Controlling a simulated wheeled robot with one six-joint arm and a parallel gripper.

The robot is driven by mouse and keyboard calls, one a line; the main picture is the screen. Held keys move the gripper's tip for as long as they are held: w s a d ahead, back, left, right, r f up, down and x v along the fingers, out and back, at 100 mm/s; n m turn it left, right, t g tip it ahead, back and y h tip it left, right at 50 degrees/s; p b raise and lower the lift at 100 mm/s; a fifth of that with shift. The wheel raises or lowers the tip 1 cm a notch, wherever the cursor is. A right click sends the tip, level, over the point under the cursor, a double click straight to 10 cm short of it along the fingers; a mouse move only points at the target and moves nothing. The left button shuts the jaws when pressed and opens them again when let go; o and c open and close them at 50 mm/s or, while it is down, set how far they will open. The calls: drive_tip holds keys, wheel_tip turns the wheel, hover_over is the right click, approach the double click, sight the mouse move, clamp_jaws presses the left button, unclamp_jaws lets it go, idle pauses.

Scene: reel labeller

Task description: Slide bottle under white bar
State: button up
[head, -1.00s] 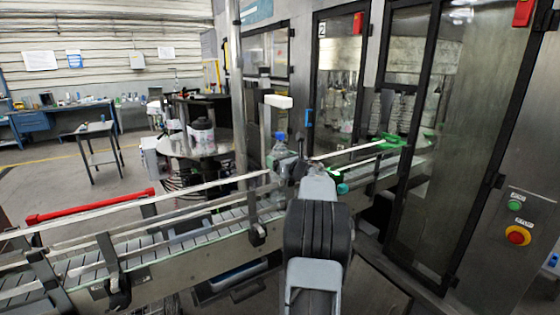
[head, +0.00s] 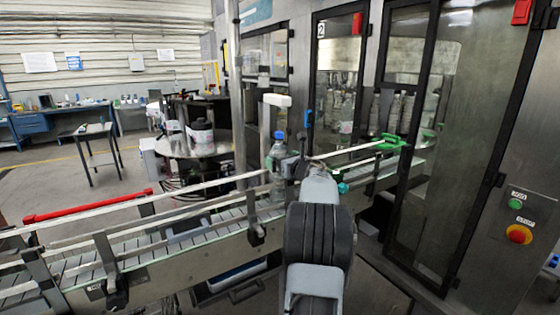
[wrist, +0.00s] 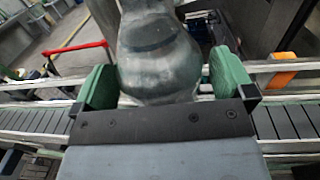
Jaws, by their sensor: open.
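A clear bottle with a blue cap (head: 278,158) stands upright on the conveyor (head: 215,222) in the head view. It also fills the upper middle of the wrist view (wrist: 158,55). My gripper (wrist: 160,85) is open, with one green finger pad on each side of the bottle. A gap shows beside the bottle at the right pad; at the left pad it is too tight to tell. In the head view my arm partly hides the fingers. The white bar (head: 278,100) is on a post just behind and above the bottle.
Metal guide rails run along both sides of the conveyor. A round metal table (head: 195,146) stands behind. Glass machine doors close off the right.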

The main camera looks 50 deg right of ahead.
drive_tip(key=s+a+b, duration=0.2)
drive_tip(key=s+b, duration=0.2)
drive_tip(key=s, duration=0.8)
drive_tip(key=shift+s+a, duration=0.2)
drive_tip(key=shift+s, duration=0.15)
drive_tip(key=shift+m, duration=0.3)
